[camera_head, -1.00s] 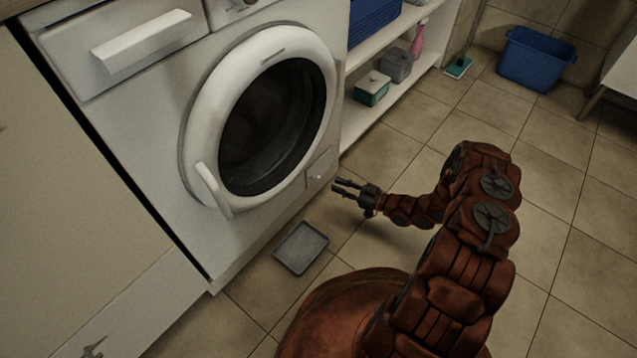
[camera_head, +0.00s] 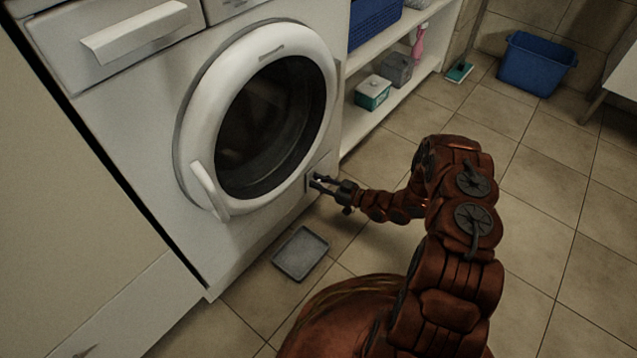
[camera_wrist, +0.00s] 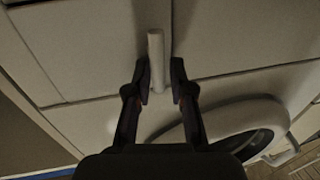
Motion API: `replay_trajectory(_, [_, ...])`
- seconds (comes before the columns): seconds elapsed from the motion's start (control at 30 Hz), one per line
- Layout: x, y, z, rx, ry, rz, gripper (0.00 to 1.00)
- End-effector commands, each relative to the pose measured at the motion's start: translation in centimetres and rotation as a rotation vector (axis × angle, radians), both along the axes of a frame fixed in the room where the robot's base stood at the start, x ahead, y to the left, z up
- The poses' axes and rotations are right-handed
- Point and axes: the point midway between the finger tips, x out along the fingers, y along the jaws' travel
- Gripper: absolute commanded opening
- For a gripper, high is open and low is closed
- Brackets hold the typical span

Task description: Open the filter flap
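The filter flap (camera_head: 326,166) is a small pale panel at the lower right corner of the washing machine front (camera_head: 150,125). It looks shut and is partly hidden by my gripper. Its pale, slim handle (camera_wrist: 156,60) stands out between my fingers in the wrist view. My gripper (camera_head: 315,182) is at the flap, with its fingers pointing at the machine. In the wrist view my gripper (camera_wrist: 161,82) has its fingers apart, one on each side of the handle. A gap shows on the right side; contact on the left is unclear.
The round washer door (camera_head: 187,110) is shut, above left of the flap. A grey tray (camera_head: 300,253) lies on the floor below. A white shelf (camera_head: 365,122) stands to the right of the machine. A blue tub (camera_head: 536,65) is farther back. Tiled floor on the right is clear.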

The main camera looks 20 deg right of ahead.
Motion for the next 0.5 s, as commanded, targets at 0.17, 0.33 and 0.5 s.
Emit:
replay_trajectory(0.17, [0.00, -0.03, 0.02, 0.000, 0.000, 0.000, 0.16])
replay_trajectory(0.33, [0.00, -0.04, 0.02, -0.001, -0.001, 0.000, 0.00])
replay_trajectory(0.5, [-0.03, -0.02, 0.02, 0.000, 0.000, 0.001, 0.00])
